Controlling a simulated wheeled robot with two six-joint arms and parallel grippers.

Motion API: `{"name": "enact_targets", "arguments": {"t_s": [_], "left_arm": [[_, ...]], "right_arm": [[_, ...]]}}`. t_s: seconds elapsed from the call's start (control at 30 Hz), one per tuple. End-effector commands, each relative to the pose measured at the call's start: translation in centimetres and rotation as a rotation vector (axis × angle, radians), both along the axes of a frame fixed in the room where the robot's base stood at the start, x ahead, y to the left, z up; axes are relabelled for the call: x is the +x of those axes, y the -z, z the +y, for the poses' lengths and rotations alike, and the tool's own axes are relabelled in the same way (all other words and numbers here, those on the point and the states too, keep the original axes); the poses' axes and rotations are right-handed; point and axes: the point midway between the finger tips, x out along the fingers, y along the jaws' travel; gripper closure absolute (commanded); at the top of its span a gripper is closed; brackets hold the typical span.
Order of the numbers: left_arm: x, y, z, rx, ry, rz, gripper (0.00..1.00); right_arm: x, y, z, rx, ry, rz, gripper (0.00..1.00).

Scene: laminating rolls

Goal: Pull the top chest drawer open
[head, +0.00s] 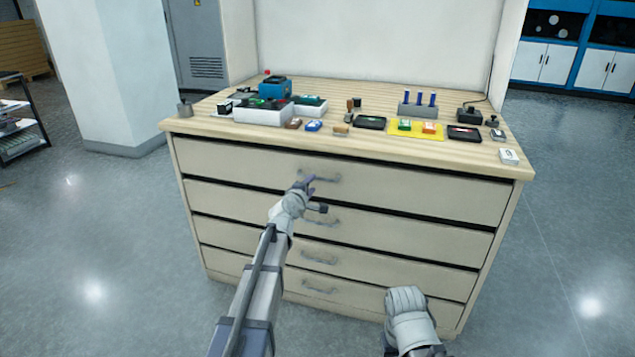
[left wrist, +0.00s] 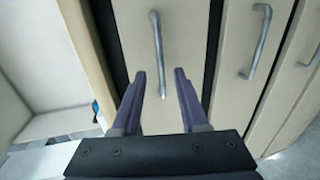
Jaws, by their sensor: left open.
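The pale wooden chest has a stack of drawers. Its top drawer (head: 400,191) looks shut, with a dark gap along its upper edge. The grey bar handle (head: 322,178) of the top drawer is partly covered by my left gripper (head: 314,193) in the head view. In the left wrist view, the left gripper (left wrist: 163,78) is open, with its purple fingers on either side of the top drawer's handle (left wrist: 158,45) line. The handle's near end shows between the fingers; I cannot tell whether they touch it. The right gripper's fingers do not show.
Lower drawers with similar handles sit below, the second handle (head: 322,221) close under my left gripper. The chest top (head: 215,125) carries a white tray (head: 262,115), a yellow mat (head: 415,131), ink pads and several small things. The floor (head: 110,250) around the chest is clear.

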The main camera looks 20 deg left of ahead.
Motion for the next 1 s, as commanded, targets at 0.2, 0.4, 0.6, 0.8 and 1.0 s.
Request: {"name": "enact_targets", "arguments": {"t_s": [0.2, 0.4, 0.6, 0.8, 1.0], "left_arm": [[3.7, 0.9, -0.1, 0.001, 0.001, 0.000, 0.57], [5.9, 1.3, -0.2, 0.002, 0.001, 0.000, 0.57], [5.9, 1.3, -0.3, 0.002, 0.001, 0.000, 0.57], [5.9, 1.3, -0.3, 0.002, 0.001, 0.001, 0.70], [5.9, 1.3, -0.3, 0.002, 0.001, 0.001, 0.93]], "right_arm": [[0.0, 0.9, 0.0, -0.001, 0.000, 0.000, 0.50], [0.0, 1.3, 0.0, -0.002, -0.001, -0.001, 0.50], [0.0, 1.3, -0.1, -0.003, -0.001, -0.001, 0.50], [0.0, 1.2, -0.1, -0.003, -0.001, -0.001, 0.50], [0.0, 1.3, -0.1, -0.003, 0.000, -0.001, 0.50]]}}
